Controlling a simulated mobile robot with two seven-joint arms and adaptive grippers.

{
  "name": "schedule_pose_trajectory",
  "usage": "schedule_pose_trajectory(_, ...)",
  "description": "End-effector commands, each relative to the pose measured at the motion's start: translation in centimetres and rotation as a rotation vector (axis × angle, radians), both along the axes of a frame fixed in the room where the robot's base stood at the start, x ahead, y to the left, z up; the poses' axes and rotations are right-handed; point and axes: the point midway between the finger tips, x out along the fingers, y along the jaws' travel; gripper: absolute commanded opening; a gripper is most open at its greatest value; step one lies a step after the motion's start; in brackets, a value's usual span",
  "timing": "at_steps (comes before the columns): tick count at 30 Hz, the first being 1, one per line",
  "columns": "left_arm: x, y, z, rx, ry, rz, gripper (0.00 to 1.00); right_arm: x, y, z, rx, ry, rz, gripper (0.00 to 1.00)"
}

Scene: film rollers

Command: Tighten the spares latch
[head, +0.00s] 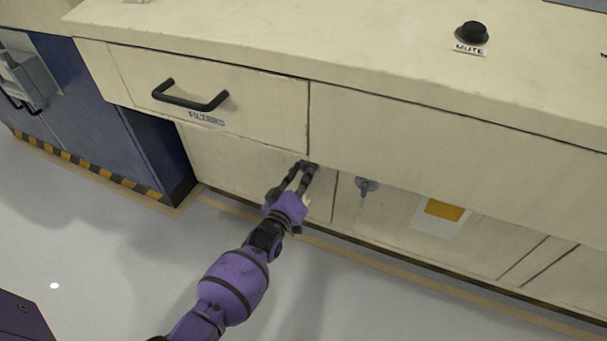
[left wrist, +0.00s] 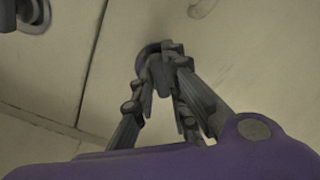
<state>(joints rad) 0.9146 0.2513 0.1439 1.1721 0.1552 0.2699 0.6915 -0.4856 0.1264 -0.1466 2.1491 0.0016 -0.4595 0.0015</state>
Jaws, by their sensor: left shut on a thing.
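My left gripper (head: 308,170) reaches up to the front of the cream cabinet, just below the drawer line. Its fingers are shut on a small dark grey latch, which they mostly cover. In the left wrist view, the fingers (left wrist: 166,75) close around this latch (left wrist: 150,48), and its dark curved edge shows at the tips. I cannot read a spares label on it or tell its exact angle. A second grey latch (head: 366,186) with a hanging handle is on the panel to the right, apart from the gripper. My right gripper is not in view.
The filters drawer (head: 210,85) with its black bar handle (head: 190,97) is shut, above and left of the gripper. A black mute knob (head: 471,33) stands on the countertop. A blue cabinet (head: 120,125) stands at left. The floor (head: 110,250) in front is clear.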

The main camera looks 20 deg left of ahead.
Motion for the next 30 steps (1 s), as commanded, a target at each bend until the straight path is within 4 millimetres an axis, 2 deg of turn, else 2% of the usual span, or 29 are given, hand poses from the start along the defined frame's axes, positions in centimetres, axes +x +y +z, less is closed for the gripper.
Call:
schedule_pose_trajectory(15,-0.03,0.07,-0.04,0.449,-0.013,0.001,0.0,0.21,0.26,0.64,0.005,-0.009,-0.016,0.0)
schedule_pose_trajectory(21,-0.04,0.11,-0.07,0.561,-0.017,0.001,0.0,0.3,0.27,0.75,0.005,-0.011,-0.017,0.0)
schedule_pose_trajectory(30,-0.04,0.1,-0.11,0.641,-0.019,0.001,0.0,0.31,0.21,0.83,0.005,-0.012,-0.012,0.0)
